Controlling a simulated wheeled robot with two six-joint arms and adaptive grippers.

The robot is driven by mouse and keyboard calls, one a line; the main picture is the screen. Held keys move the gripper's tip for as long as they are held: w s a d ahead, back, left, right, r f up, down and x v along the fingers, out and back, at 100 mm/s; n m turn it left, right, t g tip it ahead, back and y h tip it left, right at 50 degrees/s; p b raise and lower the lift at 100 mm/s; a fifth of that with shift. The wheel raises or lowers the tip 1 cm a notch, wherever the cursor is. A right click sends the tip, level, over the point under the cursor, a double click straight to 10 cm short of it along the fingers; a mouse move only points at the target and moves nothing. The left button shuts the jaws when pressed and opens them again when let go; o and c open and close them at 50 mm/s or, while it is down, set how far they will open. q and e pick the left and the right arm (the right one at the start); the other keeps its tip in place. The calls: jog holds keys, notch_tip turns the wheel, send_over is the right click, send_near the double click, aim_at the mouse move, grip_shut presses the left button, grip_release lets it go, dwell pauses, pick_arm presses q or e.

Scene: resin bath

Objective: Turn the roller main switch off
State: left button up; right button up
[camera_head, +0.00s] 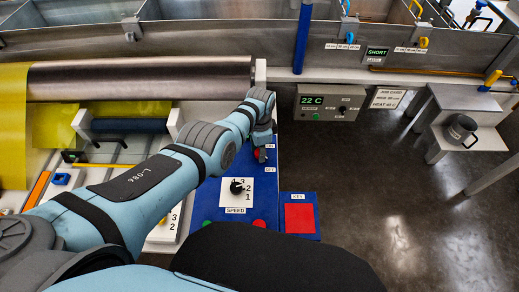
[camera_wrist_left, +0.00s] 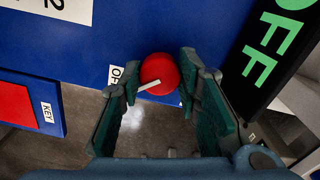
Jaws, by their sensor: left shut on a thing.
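The roller main switch is a round red knob (camera_wrist_left: 160,74) with a white pointer bar on the blue panel (camera_wrist_left: 150,25). In the left wrist view the knob sits between the fingertips of my left gripper (camera_wrist_left: 160,88), which is shut on it. The bar points left and slightly down, near a partly hidden white label (camera_wrist_left: 116,76) starting with "O". In the head view my left gripper (camera_head: 262,150) covers most of the red knob (camera_head: 257,155), beside small labels on the blue panel (camera_head: 265,190). My right gripper is not in view.
A black sign with green "OFF" (camera_wrist_left: 275,45) stands close to the left gripper. A speed dial (camera_head: 237,187) and red key plate (camera_head: 299,218) lie nearby. The steel roller (camera_head: 140,78) and a 22 C control box (camera_head: 325,103) are behind. Open floor is at right.

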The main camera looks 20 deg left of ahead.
pick_arm(q)
jog(key=shift+w, duration=0.1)
dwell(0.4)
jog(key=o, duration=1.1)
jog(key=shift+o, duration=0.2)
notch_tip(320, 180, up, 12)
